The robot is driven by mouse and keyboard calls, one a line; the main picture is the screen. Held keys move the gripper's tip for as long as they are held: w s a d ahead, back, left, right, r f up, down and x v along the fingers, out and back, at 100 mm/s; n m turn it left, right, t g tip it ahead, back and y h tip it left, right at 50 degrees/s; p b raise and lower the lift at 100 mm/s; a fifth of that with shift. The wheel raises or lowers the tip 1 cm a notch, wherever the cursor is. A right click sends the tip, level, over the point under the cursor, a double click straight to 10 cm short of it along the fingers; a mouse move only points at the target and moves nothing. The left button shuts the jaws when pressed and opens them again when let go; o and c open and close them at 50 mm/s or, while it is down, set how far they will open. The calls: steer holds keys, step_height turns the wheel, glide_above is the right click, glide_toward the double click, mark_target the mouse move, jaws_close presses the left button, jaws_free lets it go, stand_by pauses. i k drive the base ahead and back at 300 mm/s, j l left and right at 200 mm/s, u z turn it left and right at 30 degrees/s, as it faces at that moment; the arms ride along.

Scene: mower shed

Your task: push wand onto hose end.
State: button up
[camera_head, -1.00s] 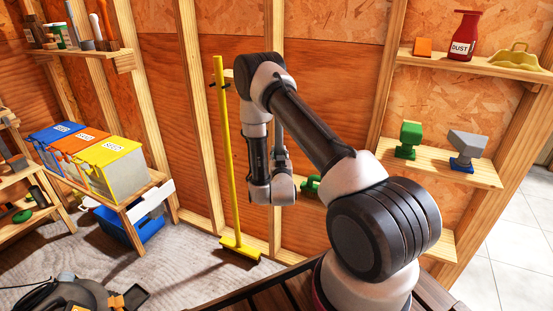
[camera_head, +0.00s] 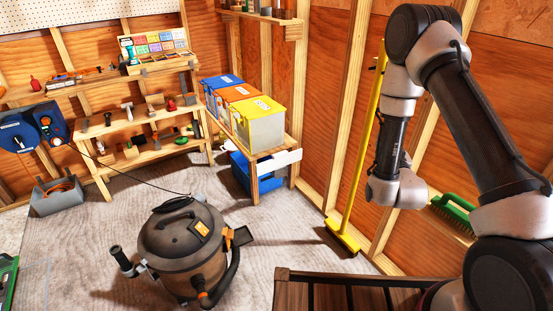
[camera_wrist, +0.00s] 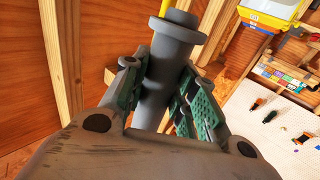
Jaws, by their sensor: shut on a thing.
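My gripper (camera_wrist: 158,85) shows in the wrist view, its green-padded fingers shut on a grey tube, which looks like the wand (camera_wrist: 170,48). The wand has a wide collar and a narrower end pointing away from my gripper. In the head view my arm's end is at the right, in front of the wall, and mostly hides the gripper and wand. The shop vacuum (camera_head: 182,250) stands on the floor, with a black hose (camera_head: 228,278) curving round its right side. A dark upright tube end (camera_head: 121,258) sticks out at its left; I cannot tell whether it is the hose end.
A yellow broom (camera_head: 362,155) leans on the wall beside my arm. A low bench (camera_head: 262,160) carries blue, orange and yellow-lidded bins. A tool shelf (camera_head: 150,150) stands at the back left. A slatted wooden top (camera_head: 335,296) is at the front. Open floor surrounds the vacuum.

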mark_target(116, 251)
steer(key=u, duration=2.95)
steer(key=i+l, duration=0.1)
steer(key=l, duration=0.5)
steer(key=i+l, duration=0.1)
steer(key=l, duration=0.5)
steer(key=i+l, duration=0.1)
steer(key=l, duration=0.5)
